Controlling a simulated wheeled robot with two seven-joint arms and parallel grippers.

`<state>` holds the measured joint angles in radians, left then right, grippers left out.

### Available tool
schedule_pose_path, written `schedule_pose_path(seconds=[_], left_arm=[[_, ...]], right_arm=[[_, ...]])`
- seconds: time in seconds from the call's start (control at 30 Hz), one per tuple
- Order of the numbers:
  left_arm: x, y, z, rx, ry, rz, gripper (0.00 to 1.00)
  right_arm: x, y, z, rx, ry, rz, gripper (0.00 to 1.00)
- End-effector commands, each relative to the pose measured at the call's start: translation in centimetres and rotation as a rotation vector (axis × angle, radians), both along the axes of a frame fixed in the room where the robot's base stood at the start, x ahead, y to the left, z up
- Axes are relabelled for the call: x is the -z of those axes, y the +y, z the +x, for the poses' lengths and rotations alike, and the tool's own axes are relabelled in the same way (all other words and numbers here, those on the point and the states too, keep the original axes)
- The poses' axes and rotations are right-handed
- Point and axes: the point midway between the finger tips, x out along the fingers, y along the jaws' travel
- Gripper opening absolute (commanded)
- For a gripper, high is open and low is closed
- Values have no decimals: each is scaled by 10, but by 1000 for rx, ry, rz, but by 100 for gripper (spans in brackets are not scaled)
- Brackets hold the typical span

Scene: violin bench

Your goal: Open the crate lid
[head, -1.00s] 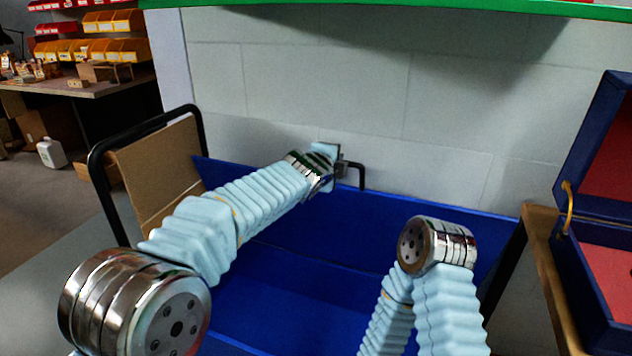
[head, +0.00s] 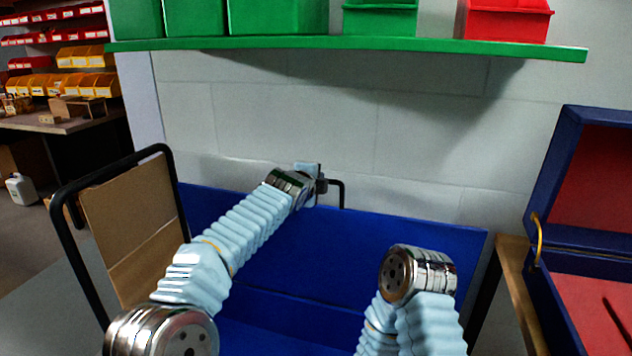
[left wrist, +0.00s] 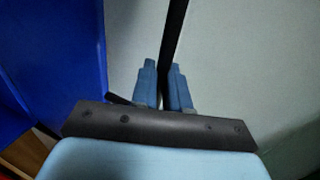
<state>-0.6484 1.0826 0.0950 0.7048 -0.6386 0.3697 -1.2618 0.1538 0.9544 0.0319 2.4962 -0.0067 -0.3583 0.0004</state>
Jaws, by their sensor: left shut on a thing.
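The blue crate lid (head: 350,240) stands raised, near upright, in front of the pale wall. A black handle (head: 342,188) rises from its top edge. My left gripper (head: 321,186) reaches the handle from the left. In the left wrist view my left gripper (left wrist: 163,82) has its two blue fingers on either side of the black handle bar (left wrist: 173,38), shut on it. The blue panel (left wrist: 65,60) also shows at the left there. My left arm hides part of the lid. My right arm bends at the lower right, and its gripper is out of view.
A green shelf (head: 350,48) with green and red bins (head: 505,20) hangs above. A black cart frame with a brown board (head: 130,215) stands left. An open dark-blue case with red lining (head: 598,190) sits on a wooden surface (head: 520,295) at right.

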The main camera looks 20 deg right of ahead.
Motion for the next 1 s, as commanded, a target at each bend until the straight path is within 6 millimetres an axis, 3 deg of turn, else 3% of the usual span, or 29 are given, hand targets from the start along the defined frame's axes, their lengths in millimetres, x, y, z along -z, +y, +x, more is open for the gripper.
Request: schedule_pose_path(seconds=[0.07, 0.1, 0.23, 0.67, 0.87, 1.0], left_arm=[[9, -1, 0, -1, 15, 8, 0], [10, -1, 0, -1, 15, 8, 16], [9, -1, 0, 1, 14, 8, 35], [4, 1, -3, 1, 5, 3, 35], [-2, 17, -24, 1, 2, 4, 35], [-14, 35, -50, 2, 2, 2, 35]], right_arm=[[1, 0, 0, 0, 0, 0, 0], [1, 0, 0, 0, 0, 0, 0], [1, 0, 0, 0, 0, 0, 0], [4, 0, 0, 0, 0, 0, 0], [27, -1, 0, 4, 0, -2, 0], [42, -1, 0, 6, 0, -4, 0]])
